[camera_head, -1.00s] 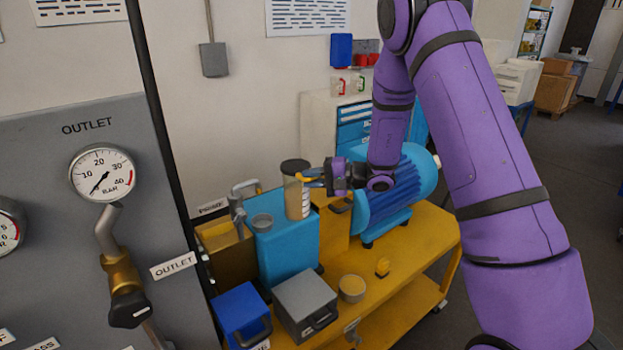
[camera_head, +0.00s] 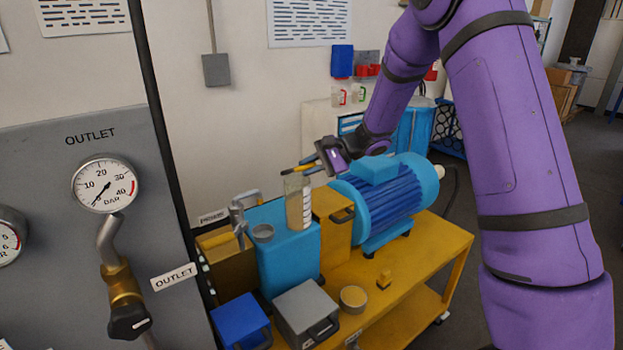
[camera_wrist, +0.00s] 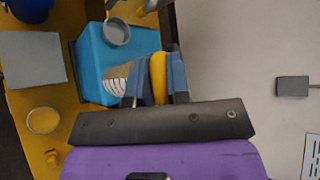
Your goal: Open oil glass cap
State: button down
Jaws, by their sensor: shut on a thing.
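The oil glass (camera_head: 298,205) is a clear cylinder with white markings, standing upright on the blue box (camera_head: 285,250). No dark cap shows on its top now. In the wrist view the glass (camera_wrist: 117,78) is just left of the fingers. My gripper (camera_head: 297,168) is just above the glass's rim in the head view. In the wrist view my gripper (camera_wrist: 158,80) has a yellow piece (camera_wrist: 158,75) between its two blue-grey fingers. I cannot tell whether this piece belongs to the cap. The dark cap itself is not clearly visible in either current view.
A small grey cup (camera_head: 263,233) stands on the blue box beside the glass. A blue motor (camera_head: 385,195) is on the yellow cart (camera_head: 440,250) to the right. A grey box (camera_head: 305,308), a blue box (camera_head: 240,320) and a round tin (camera_head: 353,298) are in front.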

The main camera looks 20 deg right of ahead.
jog(key=w+r+m+g+h, duration=0.1)
jog(key=w+r+g, duration=0.1)
jog(key=w+a+r+m+g+h, duration=0.1)
jog(key=w+g, duration=0.1)
jog(key=w+a+r+m+g+h, duration=0.1)
jog(key=w+r+m+g, duration=0.1)
jog(key=w, duration=0.1)
jog(key=shift+w+a+r, duration=0.1)
jog(key=shift+a+r, duration=0.05)
jog(key=shift+r, duration=0.2)
jog(key=shift+w+a+r+m+g+h, duration=0.1)
jog(key=shift+w+a+m+g+h, duration=0.15)
jog(key=shift+w+g, duration=0.45)
jog(key=shift+w+a+r+m+g+h, duration=0.15)
jog(key=shift+w+a+g, duration=0.15)
jog(key=shift+w, duration=0.75)
jog(key=c, duration=1.1)
grip_release()
jog(key=v, duration=1)
jog(key=shift+w+d+r, duration=0.2)
jog(key=shift+d, duration=0.1)
